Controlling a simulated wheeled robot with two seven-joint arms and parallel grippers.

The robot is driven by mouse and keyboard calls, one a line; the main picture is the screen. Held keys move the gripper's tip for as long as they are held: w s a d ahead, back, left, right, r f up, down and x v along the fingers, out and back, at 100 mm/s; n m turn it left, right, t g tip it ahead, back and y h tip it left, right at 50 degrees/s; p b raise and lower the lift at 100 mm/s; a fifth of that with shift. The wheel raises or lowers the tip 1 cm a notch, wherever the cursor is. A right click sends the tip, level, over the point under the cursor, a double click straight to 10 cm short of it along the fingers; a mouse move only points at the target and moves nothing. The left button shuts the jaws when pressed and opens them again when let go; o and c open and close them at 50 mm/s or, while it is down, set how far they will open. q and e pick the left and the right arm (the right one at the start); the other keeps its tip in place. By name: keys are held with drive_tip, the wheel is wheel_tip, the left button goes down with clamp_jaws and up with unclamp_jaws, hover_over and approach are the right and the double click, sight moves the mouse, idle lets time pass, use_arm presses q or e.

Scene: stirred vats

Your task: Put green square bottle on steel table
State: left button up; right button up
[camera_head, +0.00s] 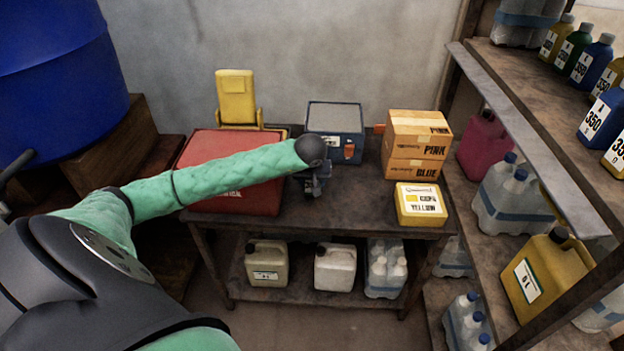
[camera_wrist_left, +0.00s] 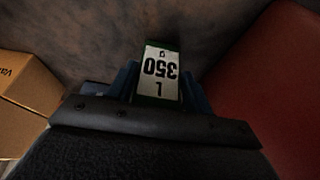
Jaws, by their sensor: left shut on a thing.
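My left gripper (camera_head: 314,186) is over the middle of the dark, worn table top (camera_head: 350,211), between the red case and the boxes. In the left wrist view its blue fingers (camera_wrist_left: 165,85) are shut on a green square bottle (camera_wrist_left: 158,74) with a white label reading 350. The hand hides the bottle in the head view. I cannot tell whether the bottle touches the table top. My right gripper is not in view.
A red case (camera_head: 240,195), a blue-grey box (camera_head: 335,118), stacked cartons (camera_head: 415,140) and a yellow box (camera_head: 421,205) occupy the table. Bare top shows around the gripper and in front. Shelves at right hold several bottles, including another green one (camera_head: 573,46).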

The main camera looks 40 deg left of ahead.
use_arm(q)
drive_tip(key=shift+f, duration=0.15)
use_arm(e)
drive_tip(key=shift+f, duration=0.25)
use_arm(q)
drive_tip(key=shift+f, duration=0.1)
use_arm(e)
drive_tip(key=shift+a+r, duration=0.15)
use_arm(q)
drive_tip(key=o, duration=1.2)
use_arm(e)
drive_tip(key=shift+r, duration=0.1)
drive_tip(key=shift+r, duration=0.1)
